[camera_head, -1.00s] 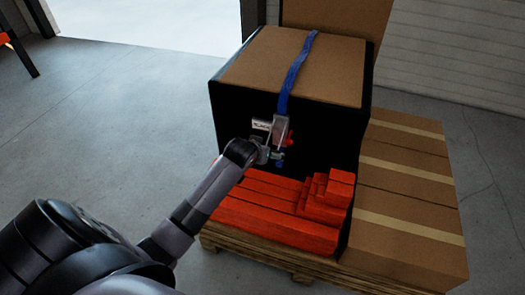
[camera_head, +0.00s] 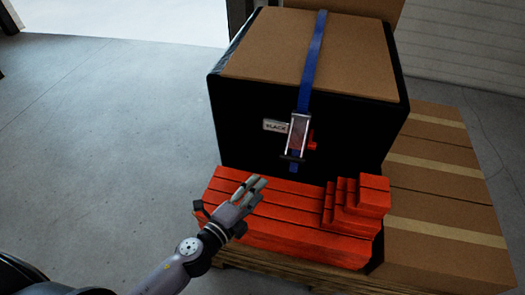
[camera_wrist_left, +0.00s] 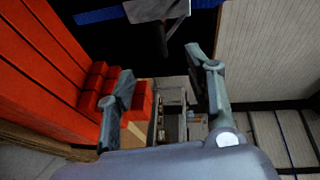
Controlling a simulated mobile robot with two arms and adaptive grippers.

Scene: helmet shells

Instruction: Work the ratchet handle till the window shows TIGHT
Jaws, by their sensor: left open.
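The ratchet (camera_head: 298,135) hangs on a blue strap (camera_head: 316,50) against the front of a black-wrapped box (camera_head: 240,120). Its metal frame looks upright, with a dark bar at its lower end. The window (camera_head: 275,126) is a small white plate left of the ratchet; its small lettering seems to read SLACK. My left gripper (camera_head: 257,184) is open and empty, below and left of the ratchet, over the red blocks and apart from the ratchet. In the left wrist view my open gripper (camera_wrist_left: 158,60) has the ratchet (camera_wrist_left: 155,9) at the top, partly cut off. My right gripper is out of view.
Red stepped blocks (camera_head: 285,215) lie in front of the box on a wooden pallet (camera_head: 260,262). A red knob (camera_head: 312,146) sits right of the ratchet. Taped cartons (camera_head: 440,190) stand at right. The floor at left is clear.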

